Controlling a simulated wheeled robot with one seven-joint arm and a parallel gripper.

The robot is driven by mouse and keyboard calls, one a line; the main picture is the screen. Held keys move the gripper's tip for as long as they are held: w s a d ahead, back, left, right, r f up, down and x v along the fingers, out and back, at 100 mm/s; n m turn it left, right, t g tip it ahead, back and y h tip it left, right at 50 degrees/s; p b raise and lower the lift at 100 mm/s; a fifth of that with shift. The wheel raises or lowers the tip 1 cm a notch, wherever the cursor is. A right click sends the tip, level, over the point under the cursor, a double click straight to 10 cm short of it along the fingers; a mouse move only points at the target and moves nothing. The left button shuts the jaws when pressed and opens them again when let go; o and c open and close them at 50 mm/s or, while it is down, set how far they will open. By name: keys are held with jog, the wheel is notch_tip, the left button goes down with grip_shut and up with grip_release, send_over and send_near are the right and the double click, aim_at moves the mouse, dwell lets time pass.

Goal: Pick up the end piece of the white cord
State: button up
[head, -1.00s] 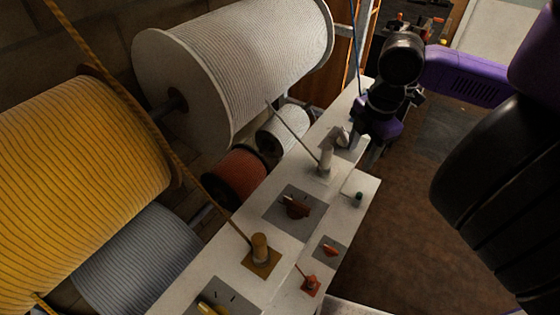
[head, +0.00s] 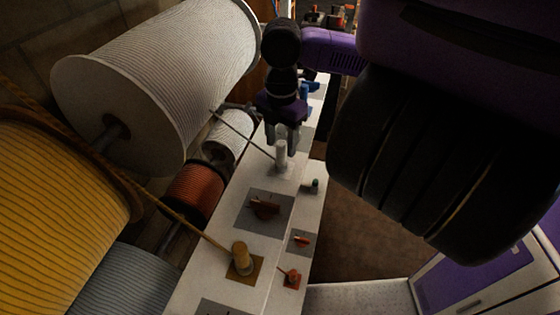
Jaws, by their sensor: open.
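The white cord (head: 240,134) runs from the large white spool (head: 160,75) down to its end piece (head: 281,154), a pale upright cylinder on the white bench. My gripper (head: 284,146) points down right at this end piece, with its fingers apart. The top of the end piece appears at the level of the fingertips. I cannot tell whether the fingers touch it or stand in front of or behind it.
A yellow cord's end piece (head: 240,256) stands nearer on the white bench (head: 222,278). Spools, including a red one (head: 193,192) and a yellow one (head: 60,215), line the left.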

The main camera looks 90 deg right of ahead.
aim_at(281, 152)
jog(key=shift+f, duration=1.85)
grip_shut()
